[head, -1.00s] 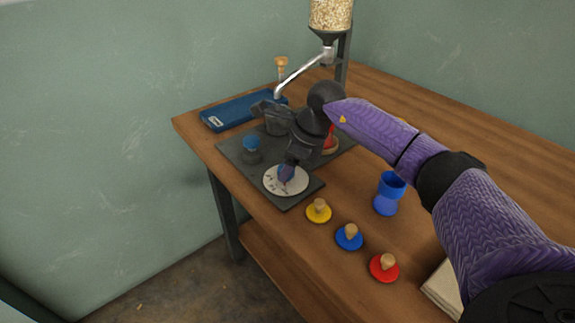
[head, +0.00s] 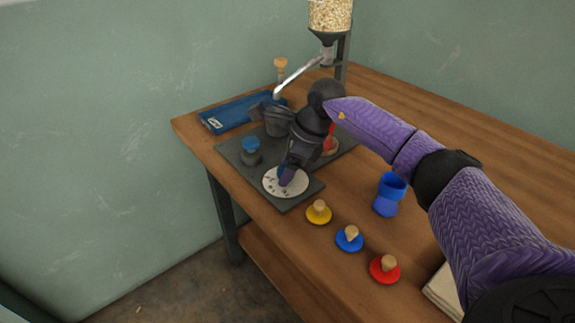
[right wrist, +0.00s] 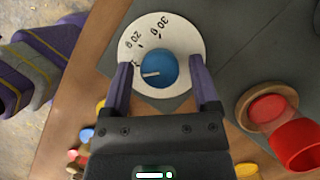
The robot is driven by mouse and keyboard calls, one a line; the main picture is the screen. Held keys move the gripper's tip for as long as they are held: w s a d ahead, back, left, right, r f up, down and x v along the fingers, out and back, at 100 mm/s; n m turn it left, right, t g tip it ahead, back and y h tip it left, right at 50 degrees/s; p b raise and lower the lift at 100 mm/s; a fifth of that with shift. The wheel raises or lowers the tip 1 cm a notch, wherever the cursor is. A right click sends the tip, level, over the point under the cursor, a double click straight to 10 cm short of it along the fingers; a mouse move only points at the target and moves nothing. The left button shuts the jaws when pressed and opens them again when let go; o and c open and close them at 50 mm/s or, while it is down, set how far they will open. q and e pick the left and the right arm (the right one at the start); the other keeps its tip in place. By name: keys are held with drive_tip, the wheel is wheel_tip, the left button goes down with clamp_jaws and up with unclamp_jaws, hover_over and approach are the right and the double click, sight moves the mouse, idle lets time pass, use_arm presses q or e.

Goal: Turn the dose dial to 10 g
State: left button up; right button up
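The dose dial is a white disc (head: 271,184) at the front corner of a dark grey plate. In the right wrist view the dial disc (right wrist: 188,42) shows "30 g", "20 g" and a partly hidden mark by the left finger. Its blue knob (right wrist: 159,66) has a white pointer line directed left, roughly towards that partly hidden mark. My right gripper (head: 287,178) is down over the dial. In the right wrist view its fingers (right wrist: 161,75) stand either side of the knob, with a visible gap at each side. My left gripper is out of view.
A blue-topped knob (head: 251,147) stands on the plate (head: 232,153). A blue tray (head: 236,112), a grain hopper (head: 330,15) and a blue cup (head: 390,194) are around. Yellow (head: 318,212), blue (head: 349,238) and red (head: 384,269) knobbed discs line the front edge.

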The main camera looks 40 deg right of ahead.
drive_tip(key=shift+o, duration=0.2)
drive_tip(key=p+v, duration=0.3)
drive_tip(key=v, duration=0.7)
drive_tip(key=shift+p, duration=0.35)
drive_tip(key=shift+w, duration=0.1)
drive_tip(key=shift+f, duration=0.1)
